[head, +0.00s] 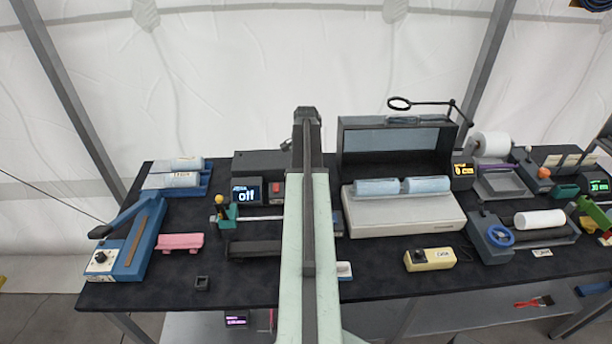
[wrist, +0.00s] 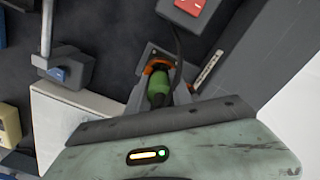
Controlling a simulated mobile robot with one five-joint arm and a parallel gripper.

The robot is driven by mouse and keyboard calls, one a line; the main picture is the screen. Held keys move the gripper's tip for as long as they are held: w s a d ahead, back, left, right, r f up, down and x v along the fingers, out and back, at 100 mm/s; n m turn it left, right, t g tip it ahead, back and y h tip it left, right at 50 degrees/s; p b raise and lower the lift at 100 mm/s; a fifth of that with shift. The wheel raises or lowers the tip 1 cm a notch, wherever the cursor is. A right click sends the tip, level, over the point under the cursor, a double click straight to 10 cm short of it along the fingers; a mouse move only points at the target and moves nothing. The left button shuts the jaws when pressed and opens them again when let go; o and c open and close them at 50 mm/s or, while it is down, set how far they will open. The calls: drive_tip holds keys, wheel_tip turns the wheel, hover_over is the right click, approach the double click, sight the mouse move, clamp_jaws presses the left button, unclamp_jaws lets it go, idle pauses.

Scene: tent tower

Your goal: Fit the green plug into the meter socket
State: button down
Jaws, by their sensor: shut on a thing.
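The green plug (wrist: 158,88) shows in the middle of the wrist view, with an orange part at its far end and a dark cable running up from it. My gripper (wrist: 160,76) is shut on the plug, with the grey fingers on either side of it. I cannot tell whether the orange part belongs to the plug or to something beyond it. In the head view my own arm covers the middle of the bench and hides the plug and the fingertips. I cannot make out the meter socket for certain.
A dark unit with an "off" display (head: 247,192) and a red switch (head: 278,190) stands left of my arm; a red switch (wrist: 189,4) also shows in the wrist view. A white-based machine (head: 405,213) with blue rolls is right of my arm.

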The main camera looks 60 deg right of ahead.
drive_tip(key=shift+f+b, duration=0.3)
drive_tip(key=shift+f, duration=0.1)
drive_tip(key=c, duration=1.1)
unclamp_jaws()
drive_tip(key=shift+o, duration=0.2)
drive_tip(key=shift+r, duration=0.1)
wheel_tip(320, 180, up, 8)
drive_tip(key=p, duration=0.8)
